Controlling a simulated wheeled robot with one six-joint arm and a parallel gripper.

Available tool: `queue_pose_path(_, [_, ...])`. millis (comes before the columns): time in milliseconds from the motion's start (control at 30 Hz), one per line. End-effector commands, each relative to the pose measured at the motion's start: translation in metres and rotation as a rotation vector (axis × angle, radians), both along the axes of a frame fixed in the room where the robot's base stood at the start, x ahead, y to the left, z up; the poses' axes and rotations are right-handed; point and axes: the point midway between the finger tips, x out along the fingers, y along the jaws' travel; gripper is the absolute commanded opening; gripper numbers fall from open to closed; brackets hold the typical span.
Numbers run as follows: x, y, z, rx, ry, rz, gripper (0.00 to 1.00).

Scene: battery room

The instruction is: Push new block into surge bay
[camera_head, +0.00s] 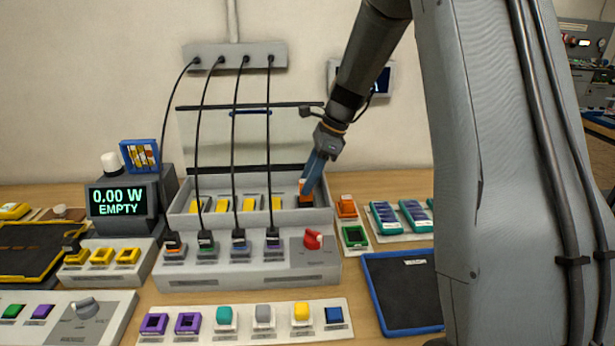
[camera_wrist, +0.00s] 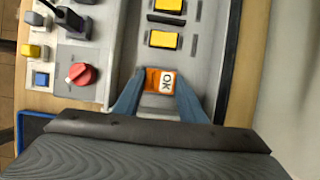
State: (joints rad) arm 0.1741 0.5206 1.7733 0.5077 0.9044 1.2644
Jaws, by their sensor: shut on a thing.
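My gripper (camera_head: 312,182) is at the right end of the grey open housing (camera_head: 180,215). It is shut on an orange block (camera_head: 304,190) with a white face. In the wrist view the block (camera_wrist: 159,81) shows "OK" on its white face, between the blue fingertips of my gripper (camera_wrist: 159,90). The block is at the rightmost bay of the row, beside the yellow blocks (camera_head: 249,204). I cannot tell how deep it sits in the bay. My fingers hide part of it.
A red knob (camera_head: 312,238) is on the panel in front, with several black cables (camera_head: 235,160) plugged in to its left. Another orange block (camera_head: 346,207) and a green-framed piece (camera_head: 355,236) lie right of the housing. A blue-edged tray (camera_head: 405,290) is at the front right.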

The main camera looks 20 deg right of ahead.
Motion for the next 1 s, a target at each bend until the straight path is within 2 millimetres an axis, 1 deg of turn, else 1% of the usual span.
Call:
queue_pose_path(33, [0.0006, 0.0, -0.0073, 0.0, 0.0, 0.0, 0.13])
queue_pose_path(200, [0.0002, 0.0, -0.0148, 0.0, 0.0, 0.0, 0.13])
queue_pose_path(1000, [-0.0003, 0.0004, -0.0144, 0.0, 0.001, 0.0, 0.13])
